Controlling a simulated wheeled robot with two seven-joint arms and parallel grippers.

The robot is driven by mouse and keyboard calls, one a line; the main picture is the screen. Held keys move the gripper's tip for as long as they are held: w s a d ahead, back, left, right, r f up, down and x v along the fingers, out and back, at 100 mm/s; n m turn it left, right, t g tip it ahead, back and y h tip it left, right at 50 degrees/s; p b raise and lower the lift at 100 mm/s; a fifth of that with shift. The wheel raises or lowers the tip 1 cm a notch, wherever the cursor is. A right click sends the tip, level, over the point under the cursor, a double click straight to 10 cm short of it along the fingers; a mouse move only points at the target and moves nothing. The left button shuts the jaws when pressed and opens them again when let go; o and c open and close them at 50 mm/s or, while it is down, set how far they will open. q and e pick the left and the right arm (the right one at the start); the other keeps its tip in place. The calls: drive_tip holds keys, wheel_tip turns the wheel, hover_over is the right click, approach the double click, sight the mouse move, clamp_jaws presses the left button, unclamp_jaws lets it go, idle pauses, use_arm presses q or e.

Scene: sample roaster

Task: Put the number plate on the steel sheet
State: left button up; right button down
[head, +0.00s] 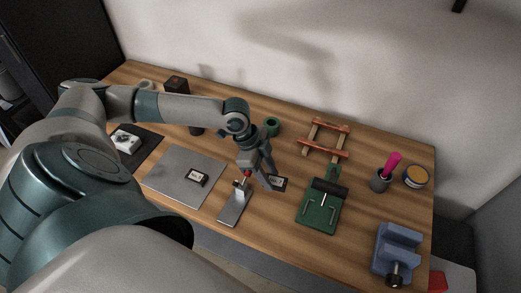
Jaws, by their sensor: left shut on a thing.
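The steel sheet (170,188) is a flat grey square lying on the wooden table, left of centre. A small dark-edged plate with a light face (197,177) lies on it. My left gripper (268,182) is over the table to the right of the sheet. It is shut on a similar small dark plate with a light mark, which I take as the number plate (280,183). The fingertips partly cover its left edge. The marks on both plates are too small to read. My right gripper is not in view.
A silver block with a red-tipped part (234,208) stands between sheet and gripper. A green board with a black roller (320,208), a wooden rack (324,139), a dark cup (380,182) and a blue vise (396,252) are to the right. A black mat (146,146) lies left.

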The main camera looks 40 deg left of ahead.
use_arm(q)
drive_tip(key=w+d+r+n+t+y, duration=0.1)
drive_tip(key=w+d+r+n, duration=0.2)
drive_tip(key=r, duration=0.4)
drive_tip(key=w+d+r+n+t+y, duration=0.1)
drive_tip(key=w+d+r+n, duration=0.2)
drive_tip(key=r+n, duration=0.3)
drive_tip(key=w+d+r+n+y, duration=0.2)
drive_tip(key=w+d+r+n, duration=0.1)
drive_tip(key=r, duration=0.5)
drive_tip(key=shift+d+n+t, duration=0.4)
drive_tip(key=shift+d+n, duration=0.3)
drive_tip(key=shift+d, duration=0.25)
drive_tip(key=shift+a, duration=0.1)
